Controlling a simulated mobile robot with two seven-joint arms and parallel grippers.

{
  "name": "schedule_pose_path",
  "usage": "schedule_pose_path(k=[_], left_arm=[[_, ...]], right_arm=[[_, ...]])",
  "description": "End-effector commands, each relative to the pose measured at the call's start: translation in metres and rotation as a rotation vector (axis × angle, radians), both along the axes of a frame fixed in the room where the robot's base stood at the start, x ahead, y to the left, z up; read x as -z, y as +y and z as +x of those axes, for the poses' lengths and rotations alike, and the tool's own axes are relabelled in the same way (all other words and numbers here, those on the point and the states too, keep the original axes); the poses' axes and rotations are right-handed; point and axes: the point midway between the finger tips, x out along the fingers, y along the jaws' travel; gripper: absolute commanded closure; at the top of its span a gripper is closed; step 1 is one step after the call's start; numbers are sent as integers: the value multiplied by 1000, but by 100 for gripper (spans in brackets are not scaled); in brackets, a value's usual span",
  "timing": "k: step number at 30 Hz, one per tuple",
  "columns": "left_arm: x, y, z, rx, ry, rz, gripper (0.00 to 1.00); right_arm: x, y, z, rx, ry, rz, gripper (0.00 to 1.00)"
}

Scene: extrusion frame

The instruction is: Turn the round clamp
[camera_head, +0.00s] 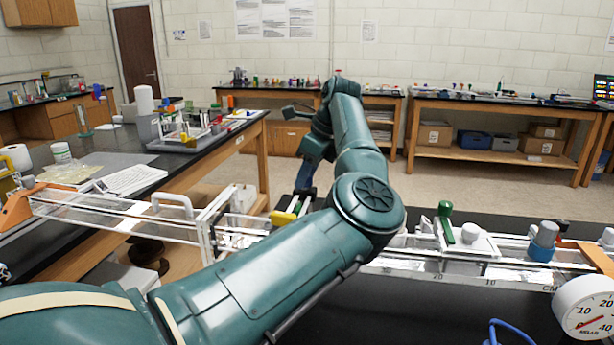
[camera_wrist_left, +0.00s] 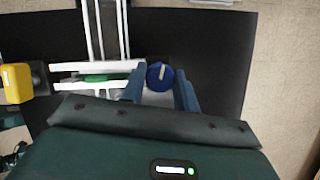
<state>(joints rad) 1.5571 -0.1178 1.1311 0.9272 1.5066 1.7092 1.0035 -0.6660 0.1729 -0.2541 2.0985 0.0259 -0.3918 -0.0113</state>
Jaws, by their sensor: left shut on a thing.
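The round clamp (camera_wrist_left: 160,72), a dark blue round knob with a white line on top, sits between the two blue fingers of my left gripper (camera_wrist_left: 160,82) in the left wrist view. The fingers are closed on its sides. In the head view, my left gripper (camera_head: 305,190) reaches down at the extrusion frame beyond my forearm. The clamp is hidden there behind my arm. My right gripper is not in view.
White rails (camera_wrist_left: 105,35) run away from the clamp, and a yellow block (camera_wrist_left: 16,83) stands to the left. In the head view, a blue-ringed grey knob (camera_head: 543,241), a green upright part (camera_head: 445,222) and a round gauge (camera_head: 585,307) stand at the right.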

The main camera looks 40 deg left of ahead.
Motion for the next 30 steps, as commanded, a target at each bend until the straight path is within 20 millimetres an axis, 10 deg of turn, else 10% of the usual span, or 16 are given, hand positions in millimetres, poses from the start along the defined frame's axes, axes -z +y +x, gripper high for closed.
schedule_pose_path(k=[30], left_arm=[[2,0,-4,802,-3,-2,93]], right_arm=[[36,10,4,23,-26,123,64]])
